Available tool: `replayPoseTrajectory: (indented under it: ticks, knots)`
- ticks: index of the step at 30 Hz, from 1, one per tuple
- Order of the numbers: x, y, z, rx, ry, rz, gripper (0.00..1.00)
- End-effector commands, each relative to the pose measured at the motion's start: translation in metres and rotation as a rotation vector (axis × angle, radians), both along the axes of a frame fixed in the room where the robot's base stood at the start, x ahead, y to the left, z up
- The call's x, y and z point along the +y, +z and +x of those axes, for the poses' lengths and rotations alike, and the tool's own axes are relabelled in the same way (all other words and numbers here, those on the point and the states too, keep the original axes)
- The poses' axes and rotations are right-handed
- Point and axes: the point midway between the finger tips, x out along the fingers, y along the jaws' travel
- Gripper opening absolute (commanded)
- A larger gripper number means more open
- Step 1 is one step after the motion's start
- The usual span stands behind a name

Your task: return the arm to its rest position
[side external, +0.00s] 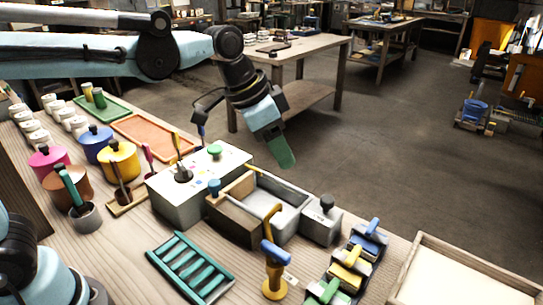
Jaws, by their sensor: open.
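My gripper (283,152) hangs at the end of my arm, pointing down and to the right. It is open and holds nothing that I can see. A green part shows at its tip. It is above and behind the grey open mould box (283,218), apart from it. The mould box stands on the wooden bench, with a brown wooden side piece at its left and a grey block (322,226) with a dark knob at its right.
A grey box with knobs (190,200) stands left of the mould. Pots (120,162) stand at left. Air right of my gripper is clear.

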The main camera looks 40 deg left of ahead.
Motion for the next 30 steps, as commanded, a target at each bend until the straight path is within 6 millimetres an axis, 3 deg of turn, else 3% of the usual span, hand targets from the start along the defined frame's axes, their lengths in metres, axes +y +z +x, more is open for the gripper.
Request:
replayPoseTrajectory:
  ticks: [1,6,15,21,30]
  knots:
    - [0.017,-0.001,-0.011,-0.014,0.060,-0.004,0.55]
    - [0.063,-0.012,-0.045,-0.065,0.253,-0.024,0.55]
    - [0.119,-0.047,-0.097,-0.153,0.533,-0.060,0.55]
    - [0.132,-0.060,-0.110,-0.180,0.608,-0.074,0.55]
    - [0.133,-0.060,-0.110,-0.183,0.614,-0.076,0.55]
